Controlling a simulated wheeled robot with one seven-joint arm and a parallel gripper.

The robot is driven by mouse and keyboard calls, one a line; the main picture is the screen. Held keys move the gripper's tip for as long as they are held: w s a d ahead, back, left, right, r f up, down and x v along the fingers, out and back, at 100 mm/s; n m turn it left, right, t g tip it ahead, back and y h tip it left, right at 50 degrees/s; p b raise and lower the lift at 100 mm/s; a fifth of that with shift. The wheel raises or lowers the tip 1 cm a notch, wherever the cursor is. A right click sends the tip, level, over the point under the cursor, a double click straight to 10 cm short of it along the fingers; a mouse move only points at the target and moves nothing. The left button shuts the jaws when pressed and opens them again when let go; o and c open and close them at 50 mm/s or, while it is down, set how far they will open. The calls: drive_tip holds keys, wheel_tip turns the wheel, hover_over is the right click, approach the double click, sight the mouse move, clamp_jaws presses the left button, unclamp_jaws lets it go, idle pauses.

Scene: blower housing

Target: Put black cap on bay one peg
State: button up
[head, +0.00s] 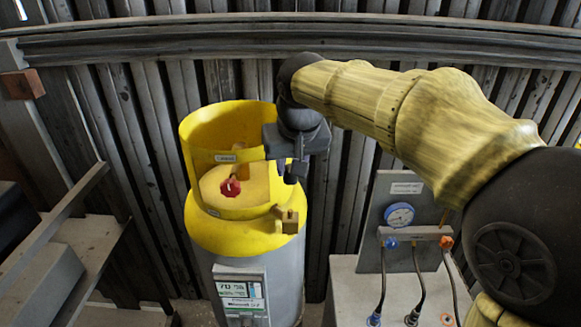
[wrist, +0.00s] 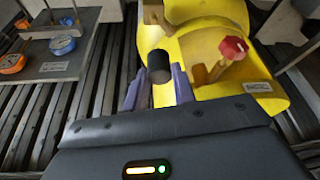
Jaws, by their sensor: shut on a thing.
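The black cap (wrist: 159,66) is a short dark cylinder held between the two purple-grey fingers of my gripper (wrist: 157,88) in the wrist view. In the head view my gripper (head: 293,172) points down over the right side of the yellow cylinder top, above the brass outlet fitting (head: 288,220). The cap cannot be told apart from the dark fingers there. The brass fitting also shows in the wrist view (wrist: 154,14), beyond the cap and apart from it. No peg marked bay one can be made out in either view.
A yellow collar (head: 205,152) rises around the grey cylinder's top, with a red knob (head: 230,187) inside. At right stands a panel (head: 393,195) with a blue gauge (head: 399,215), blue and orange fittings, and hanging hoses. A metal frame (head: 55,235) stands at left. A ribbed wall is behind.

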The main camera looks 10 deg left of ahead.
drive_tip(key=w+d+f+m+b, duration=0.1)
drive_tip(key=w+d+f, duration=0.3)
drive_tip(key=f, duration=0.5)
drive_tip(key=w+d+f+m+b, duration=0.1)
drive_tip(key=w+d+f, duration=0.25)
drive_tip(key=f, duration=0.45)
drive_tip(key=w+d+f+m+b, duration=0.1)
drive_tip(key=w+d+f, duration=0.25)
drive_tip(key=f, duration=0.55)
drive_tip(key=s+d+f+m+h+b, duration=0.1)
drive_tip(key=s+d+f, duration=0.1)
drive_tip(key=d+f, duration=0.7)
drive_tip(key=s+d+f+m+h+b, duration=0.1)
drive_tip(key=s+d+f, duration=0.1)
drive_tip(key=d+f, duration=0.7)
wheel_tip(320, 180, down, 5)
drive_tip(key=shift+s+r+m+t+b, duration=0.1)
drive_tip(key=shift+s+m+t+b, duration=0.2)
drive_tip(key=shift+s+m+t, duration=0.1)
drive_tip(key=shift+d, duration=0.15)
